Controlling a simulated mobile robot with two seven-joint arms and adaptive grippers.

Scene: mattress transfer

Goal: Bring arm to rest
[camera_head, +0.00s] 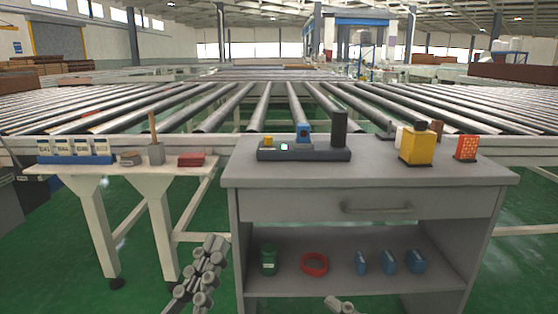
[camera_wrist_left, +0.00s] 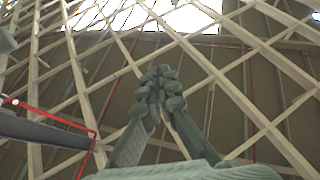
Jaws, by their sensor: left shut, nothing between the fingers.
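My left gripper (camera_head: 214,245) is low in the head view, pointing up in front of the floor between the white side table and the grey workbench. In the left wrist view its fingers (camera_wrist_left: 160,78) meet at the tips, with nothing between them and the roof beams behind. A small grey part (camera_head: 340,305) at the bottom edge of the head view looks like the tip of my right gripper. Most of it is cut off, so its state cannot be told.
The grey workbench (camera_head: 270,205) stands close on the right, with several items on its top and lower shelf. The white side table (camera_head: 125,165) holds small boxes. A roller conveyor (camera_head: 250,105) runs behind both. Green floor (camera_head: 65,245) is open at left.

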